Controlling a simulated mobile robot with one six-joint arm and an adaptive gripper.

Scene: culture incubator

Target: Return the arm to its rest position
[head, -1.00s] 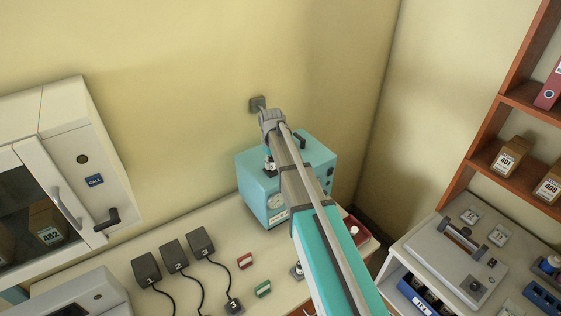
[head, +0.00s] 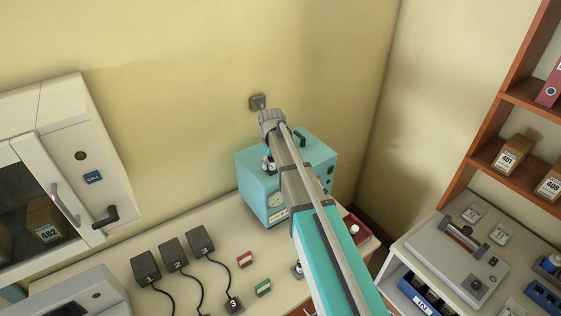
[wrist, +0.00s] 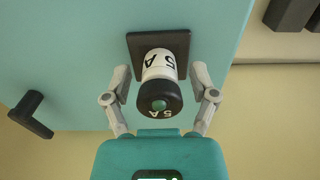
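The bottle is too small to make out clearly there.
A black handle (wrist: 32,114) sticks up from the incubator. Several black blocks with cables (head: 173,252) lie on the bench. A white cabinet (head: 85,150) stands left, and a shelf (head: 510,155) right.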

